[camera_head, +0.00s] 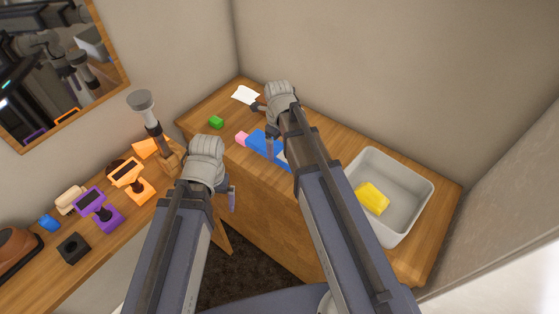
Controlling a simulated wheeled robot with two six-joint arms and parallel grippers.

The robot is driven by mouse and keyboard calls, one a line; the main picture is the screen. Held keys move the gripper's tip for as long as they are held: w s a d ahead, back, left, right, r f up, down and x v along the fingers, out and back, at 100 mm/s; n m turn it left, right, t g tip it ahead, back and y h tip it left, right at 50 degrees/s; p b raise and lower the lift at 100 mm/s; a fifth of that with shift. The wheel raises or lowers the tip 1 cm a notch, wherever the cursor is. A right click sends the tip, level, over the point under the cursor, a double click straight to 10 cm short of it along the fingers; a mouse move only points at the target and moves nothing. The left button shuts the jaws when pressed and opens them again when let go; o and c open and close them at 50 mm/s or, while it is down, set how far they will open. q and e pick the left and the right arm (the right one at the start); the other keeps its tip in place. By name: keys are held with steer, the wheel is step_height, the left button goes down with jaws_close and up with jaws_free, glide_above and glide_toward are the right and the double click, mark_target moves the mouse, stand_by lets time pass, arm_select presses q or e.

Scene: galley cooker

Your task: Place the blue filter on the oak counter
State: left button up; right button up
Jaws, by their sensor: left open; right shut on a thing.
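A long blue piece (257,138), which looks like the blue filter, shows at my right gripper (264,126), above or on the wooden counter (322,133) at the back. My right gripper is shut, apparently on this blue piece; its fingers and arm hide part of it, and I cannot tell whether it touches the counter. My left gripper (204,190) is open and empty, in front of the counter's left end. A wooden shelf top (112,246) runs along the left wall.
A pink block (241,138), a green block (216,122) and a white sheet (245,95) lie on the counter. A grey bin (411,208) with a yellow thing (372,197) stands to the right. Purple (104,216) and orange (139,187) tools crowd the left shelf.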

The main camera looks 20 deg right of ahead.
mark_target(279, 150)
steer(key=shift+f, duration=0.1)
step_height(279, 150, down, 4)
steer(key=b, duration=0.3)
steer(key=shift+r, duration=0.2)
steer(key=shift+f+b, duration=0.15)
steer(key=shift+b, duration=0.25)
steer(key=o, duration=1.2)
steer(key=shift+c, duration=0.2)
step_height(279, 150, up, 12)
steer(key=p, duration=1.2)
steer(key=shift+r, duration=0.2)
